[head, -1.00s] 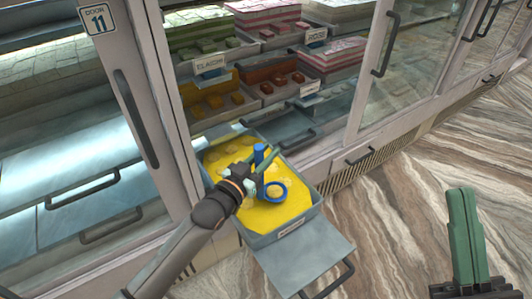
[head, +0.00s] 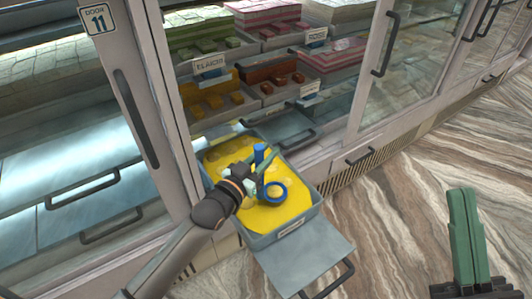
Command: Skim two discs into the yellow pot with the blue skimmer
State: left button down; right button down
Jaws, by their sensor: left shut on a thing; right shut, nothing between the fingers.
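The blue skimmer (head: 273,200) has an upright handle and a ring at its lower end. My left gripper (head: 262,178) is shut on the skimmer and holds it over the yellow liquid (head: 285,212) in a grey tray (head: 318,207). Something pale yellow shows inside the ring; I cannot tell if it is a disc resting on it or the liquid. Pale round patches (head: 243,183), which look like discs, show in the liquid near the gripper, partly hidden by it. I cannot make out a separate yellow pot. My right gripper (head: 463,192) is shut and empty, at the right over the floor.
The tray stands in the open doorway of a glass-fronted sweets cabinet, with shelves of coloured sweets (head: 279,82) behind it. A grey drawer-like panel with a handle (head: 304,262) juts out in front. A door frame (head: 140,90) stands left. The marble-patterned floor (head: 390,200) at right is clear.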

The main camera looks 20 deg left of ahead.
notch_tip(320, 180, up, 5)
jog(key=p, duration=0.4)
jog(key=shift+f+p, duration=0.15)
jog(key=shift+p, duration=0.2)
